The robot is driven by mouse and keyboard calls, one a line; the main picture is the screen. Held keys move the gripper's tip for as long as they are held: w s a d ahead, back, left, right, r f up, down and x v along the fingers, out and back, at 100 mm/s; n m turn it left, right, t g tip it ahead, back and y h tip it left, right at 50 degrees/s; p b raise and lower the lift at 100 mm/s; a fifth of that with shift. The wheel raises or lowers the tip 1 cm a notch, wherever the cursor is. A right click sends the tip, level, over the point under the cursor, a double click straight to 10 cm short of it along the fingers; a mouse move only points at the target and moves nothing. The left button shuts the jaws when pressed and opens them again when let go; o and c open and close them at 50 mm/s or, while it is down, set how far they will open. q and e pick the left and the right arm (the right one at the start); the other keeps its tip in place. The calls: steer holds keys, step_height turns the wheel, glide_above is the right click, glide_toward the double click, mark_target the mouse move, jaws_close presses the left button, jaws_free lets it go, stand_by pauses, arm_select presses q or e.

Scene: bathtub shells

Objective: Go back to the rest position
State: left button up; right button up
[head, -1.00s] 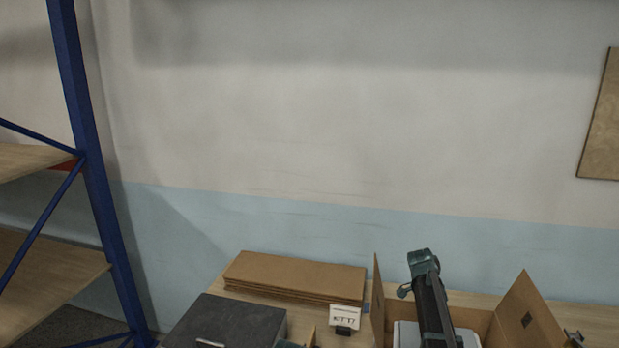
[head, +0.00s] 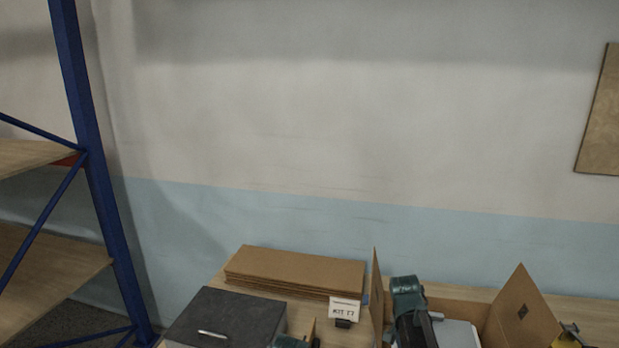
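A dark arm of mine with a teal joint (head: 408,291) rises from the bottom edge in front of the open cardboard box (head: 505,318). A small teal part of mine (head: 290,342) shows at the bottom edge, left of the box. No fingertips of either gripper can be made out. A pale object (head: 457,334) lies in the box, partly hidden by the arm and cut off by the frame.
A dark grey case (head: 228,316) and a stack of flat cardboard (head: 295,270) lie on the table (head: 590,313). A KIT 17 sign (head: 344,309) stands by the box. A blue-framed rack (head: 98,185) is at left. A yellow-and-black item (head: 570,336) is at right.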

steer(key=s+a+n+y, duration=0.2)
steer(key=s+a+n, duration=0.7)
steer(key=s, duration=0.3)
steer(key=s+a+f+n+h+b, duration=0.1)
steer(key=s+a+f+n+b, duration=0.4)
steer(key=a+f+b, duration=0.6)
step_height(320, 180, down, 2)
steer(key=shift+s+a+f+b, duration=0.1)
steer(key=shift+s+a+b, duration=0.3)
steer(key=shift+b, duration=0.5)
